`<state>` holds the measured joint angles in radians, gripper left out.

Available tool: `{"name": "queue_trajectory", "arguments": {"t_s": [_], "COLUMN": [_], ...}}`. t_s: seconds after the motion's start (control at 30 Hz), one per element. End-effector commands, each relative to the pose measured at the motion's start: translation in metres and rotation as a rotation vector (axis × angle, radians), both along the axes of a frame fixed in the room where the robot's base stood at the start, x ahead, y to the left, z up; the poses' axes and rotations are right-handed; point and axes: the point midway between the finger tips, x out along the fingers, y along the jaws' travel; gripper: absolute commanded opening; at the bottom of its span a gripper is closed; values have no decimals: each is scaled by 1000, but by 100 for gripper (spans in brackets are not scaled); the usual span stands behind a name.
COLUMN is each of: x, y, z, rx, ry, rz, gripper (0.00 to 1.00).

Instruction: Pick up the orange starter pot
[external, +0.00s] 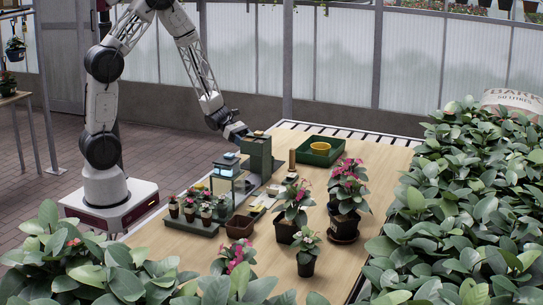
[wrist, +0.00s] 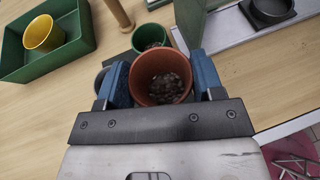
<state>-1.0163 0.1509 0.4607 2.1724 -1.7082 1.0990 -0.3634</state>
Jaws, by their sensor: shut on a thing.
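The orange starter pot (wrist: 163,98), a terracotta-coloured round pot with dark soil in it, is in the middle of the wrist view. My gripper (wrist: 162,76) has its two blue fingers against opposite sides of the pot and is shut on it. Behind it, partly covered by it, is a green pot (wrist: 150,33) with dark soil. In the external view my gripper (external: 236,131) is at the far left of the table beside a green box-like stand, and I cannot make out the held pot there.
A green tray (external: 308,154) holds a yellow pot (external: 320,148); both show in the wrist view too. A wooden cylinder (wrist: 119,14) stands near. Small potted plants (external: 205,211) and flowering plants (external: 291,210) stand nearer the camera. Dense foliage lines the right.

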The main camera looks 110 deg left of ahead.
Motion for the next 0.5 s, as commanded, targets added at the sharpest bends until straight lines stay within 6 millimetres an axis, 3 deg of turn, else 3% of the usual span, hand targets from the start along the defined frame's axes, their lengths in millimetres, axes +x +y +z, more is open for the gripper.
{"name": "queue_trajectory", "arguments": {"t_s": [0.2, 0.5], "x": [0, 0], "y": [1, 1], "z": [24, 36], "rx": [3, 3], "ry": [-2, -2], "rz": [1, 1], "gripper": [38, 38]}}
